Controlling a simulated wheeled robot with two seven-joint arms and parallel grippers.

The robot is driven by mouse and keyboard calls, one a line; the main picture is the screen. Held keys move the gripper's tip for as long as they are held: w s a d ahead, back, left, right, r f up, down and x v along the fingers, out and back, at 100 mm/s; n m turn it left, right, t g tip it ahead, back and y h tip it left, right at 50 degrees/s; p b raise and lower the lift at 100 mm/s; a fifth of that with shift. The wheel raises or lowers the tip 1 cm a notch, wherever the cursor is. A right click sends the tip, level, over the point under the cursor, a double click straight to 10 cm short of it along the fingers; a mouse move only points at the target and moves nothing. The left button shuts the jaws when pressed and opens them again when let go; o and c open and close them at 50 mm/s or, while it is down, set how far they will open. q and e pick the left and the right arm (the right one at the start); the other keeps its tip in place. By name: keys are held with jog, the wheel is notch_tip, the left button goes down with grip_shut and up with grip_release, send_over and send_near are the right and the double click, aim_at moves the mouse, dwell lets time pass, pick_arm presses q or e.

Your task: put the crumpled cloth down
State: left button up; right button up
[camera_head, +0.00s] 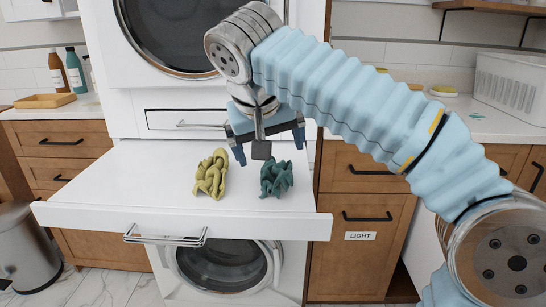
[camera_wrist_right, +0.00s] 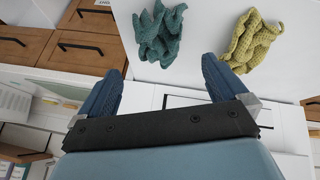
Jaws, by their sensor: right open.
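Two crumpled cloths lie apart on the white pull-out shelf (camera_head: 120,175). The yellow-green cloth (camera_head: 211,175) is on the left and the teal cloth (camera_head: 276,178) on the right. My right gripper (camera_head: 269,149) is open and empty, above the shelf and just behind the teal cloth. In the right wrist view, the teal cloth (camera_wrist_right: 158,35) and the yellow-green cloth (camera_wrist_right: 252,42) lie beyond the open fingers (camera_wrist_right: 162,70), with nothing between them. My left gripper is not in view.
The shelf sits between an upper machine and a washer (camera_head: 222,263) below. Wooden drawers and a cabinet labelled LIGHT (camera_head: 361,236) stand at the sides. A white basket (camera_head: 512,88) is on the right counter, a bin (camera_head: 25,250) at lower left. The left half of the shelf is clear.

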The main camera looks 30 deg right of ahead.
jog(key=v, duration=0.5)
jog(key=shift+p, duration=0.4)
jog(key=shift+f, duration=0.1)
